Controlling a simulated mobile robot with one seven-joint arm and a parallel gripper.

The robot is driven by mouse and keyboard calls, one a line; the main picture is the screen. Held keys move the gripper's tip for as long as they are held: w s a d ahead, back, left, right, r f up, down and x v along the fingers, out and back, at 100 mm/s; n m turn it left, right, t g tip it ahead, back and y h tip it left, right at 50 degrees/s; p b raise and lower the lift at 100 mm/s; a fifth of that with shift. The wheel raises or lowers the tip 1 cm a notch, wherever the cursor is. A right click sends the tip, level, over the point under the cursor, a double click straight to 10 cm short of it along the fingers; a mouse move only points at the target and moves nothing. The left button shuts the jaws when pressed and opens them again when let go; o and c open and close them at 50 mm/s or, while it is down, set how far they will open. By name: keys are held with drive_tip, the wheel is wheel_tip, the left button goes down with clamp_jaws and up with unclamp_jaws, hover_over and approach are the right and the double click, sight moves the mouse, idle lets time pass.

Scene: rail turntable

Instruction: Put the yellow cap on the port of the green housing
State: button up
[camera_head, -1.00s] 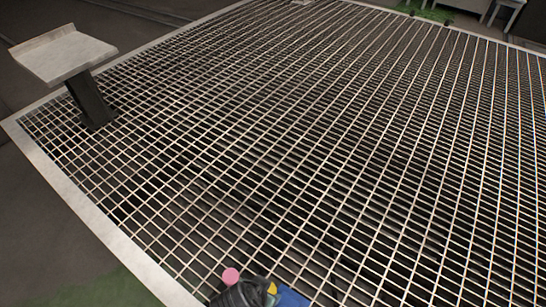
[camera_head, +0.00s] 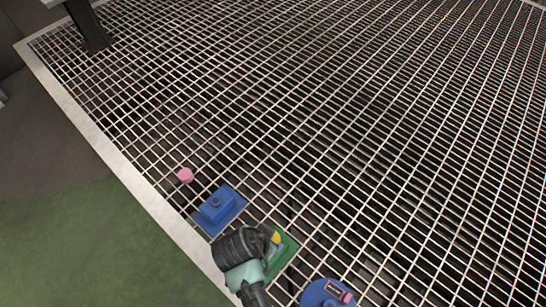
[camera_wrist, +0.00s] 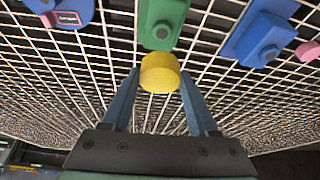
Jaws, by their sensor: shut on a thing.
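My gripper (camera_wrist: 160,88) is shut on the yellow cap (camera_wrist: 160,72), which sits between its two fingertips in the wrist view. The cap also shows in the head view (camera_head: 276,237), at the end of my dark gripper. The green housing (camera_wrist: 158,18) is just beyond the cap in the wrist view, with its dark round port (camera_wrist: 162,31) bare. In the head view the green housing (camera_head: 286,262) is partly hidden by my arm. The cap looks close to the housing; I cannot tell its height above it.
A blue housing (camera_head: 217,207) with a dark port stands beside the green one, with a pink cap (camera_head: 185,175) past it. A round blue object (camera_head: 326,293) with a pink-framed label is on the other side. The grating (camera_head: 330,120) beyond is clear.

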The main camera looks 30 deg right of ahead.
drive_tip(key=shift+f+b, duration=3.25)
drive_tip(key=shift+b, duration=0.45)
drive_tip(key=shift+f+b, duration=0.55)
drive_tip(key=shift+f, duration=0.5)
drive_tip(key=shift+f, duration=0.2)
drive_tip(key=o, duration=1.3)
drive_tip(key=shift+c, duration=0.2)
drive_tip(key=shift+r, duration=0.1)
drive_tip(key=p+v, duration=0.5)
drive_tip(key=v, duration=0.8)
